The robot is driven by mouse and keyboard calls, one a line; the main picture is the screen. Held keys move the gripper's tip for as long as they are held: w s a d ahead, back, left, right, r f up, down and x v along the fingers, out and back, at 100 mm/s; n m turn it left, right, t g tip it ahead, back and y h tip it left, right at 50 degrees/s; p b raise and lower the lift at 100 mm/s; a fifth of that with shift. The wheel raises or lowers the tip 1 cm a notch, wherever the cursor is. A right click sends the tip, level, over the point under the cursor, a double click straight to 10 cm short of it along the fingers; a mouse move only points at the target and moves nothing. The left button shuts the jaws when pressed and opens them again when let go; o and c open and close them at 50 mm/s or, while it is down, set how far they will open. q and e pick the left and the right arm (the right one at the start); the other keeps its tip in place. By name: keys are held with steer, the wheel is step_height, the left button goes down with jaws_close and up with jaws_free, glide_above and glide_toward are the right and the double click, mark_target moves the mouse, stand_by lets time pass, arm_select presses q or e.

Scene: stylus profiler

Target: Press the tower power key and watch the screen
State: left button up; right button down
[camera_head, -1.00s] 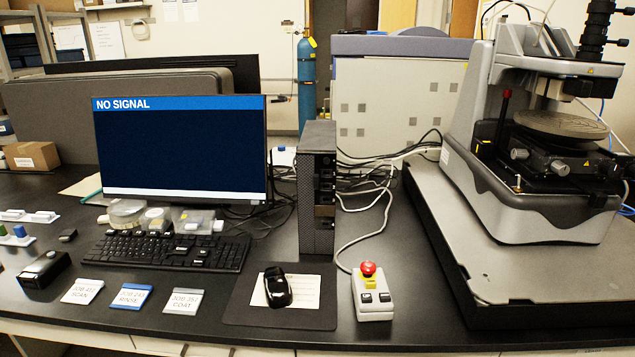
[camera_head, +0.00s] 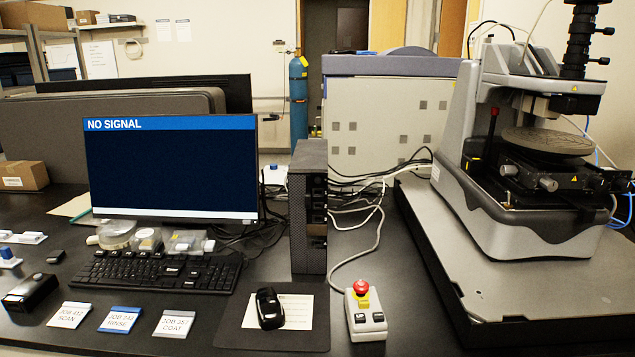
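The black computer tower (camera_head: 308,208) stands upright on the dark bench, right of the monitor. Its narrow front faces me at an angle; the power key is too small to tell apart. The monitor screen (camera_head: 172,172) is dark blue with a "NO SIGNAL" banner across its top and a pale strip along its bottom. Neither of my grippers shows in the head view.
A keyboard (camera_head: 155,271), job cards (camera_head: 120,319) and a black mouse (camera_head: 269,308) on a mat lie in front. A control box with a red button (camera_head: 364,309) sits right of the mat. The stylus profiler (camera_head: 520,150) fills the right side. Cables run behind the tower.

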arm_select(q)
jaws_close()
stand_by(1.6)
